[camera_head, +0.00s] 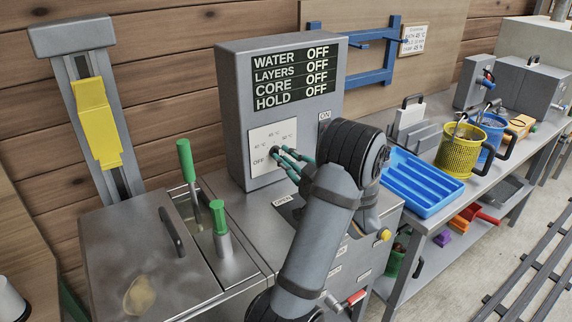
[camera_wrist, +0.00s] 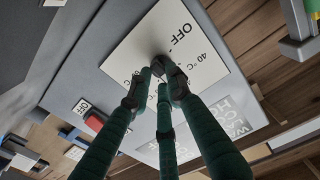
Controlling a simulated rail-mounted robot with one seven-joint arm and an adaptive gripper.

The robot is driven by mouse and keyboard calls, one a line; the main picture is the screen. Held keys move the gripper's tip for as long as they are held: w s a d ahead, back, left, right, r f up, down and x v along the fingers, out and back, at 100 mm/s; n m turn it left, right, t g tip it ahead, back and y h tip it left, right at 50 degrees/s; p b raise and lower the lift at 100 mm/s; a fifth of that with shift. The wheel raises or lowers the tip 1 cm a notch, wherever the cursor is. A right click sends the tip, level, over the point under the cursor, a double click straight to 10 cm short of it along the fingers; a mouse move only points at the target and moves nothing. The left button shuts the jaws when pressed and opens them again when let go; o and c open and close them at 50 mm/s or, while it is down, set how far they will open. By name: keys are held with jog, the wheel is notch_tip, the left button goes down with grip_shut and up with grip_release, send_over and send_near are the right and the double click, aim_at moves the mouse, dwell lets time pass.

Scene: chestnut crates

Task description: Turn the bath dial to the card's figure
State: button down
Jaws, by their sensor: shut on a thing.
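The bath dial's white plate (camera_head: 262,142) is on the front of the grey control box (camera_head: 235,110). It carries OFF at lower left and several temperature marks around it. In the wrist view the plate (camera_wrist: 138,48) shows OFF and 40 °C beside the fingertips. My gripper (camera_head: 281,155) has its green fingers closed around the small dark dial knob at the plate's middle; in the wrist view the fingertips (camera_wrist: 164,76) mostly hide the knob, so its pointing is unclear. The card (camera_head: 414,39) hangs on the back board; its small print seems to read bath 45 °C.
The display (camera_head: 294,75) reads OFF for water, layers, core and hold. A lidded grey bath (camera_head: 135,240) and green-handled levers (camera_head: 187,160) stand left. A blue tray (camera_head: 421,184), yellow basket (camera_head: 459,150) and blue basket (camera_head: 490,135) stand on the bench at right.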

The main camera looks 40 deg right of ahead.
jog(key=c, duration=1.6)
grip_release()
notch_tip(320, 180, up, 10)
notch_tip(320, 180, down, 10)
jog(key=m+p, duration=0.2)
jog(key=shift+p, duration=0.35)
jog(key=shift+f, duration=0.1)
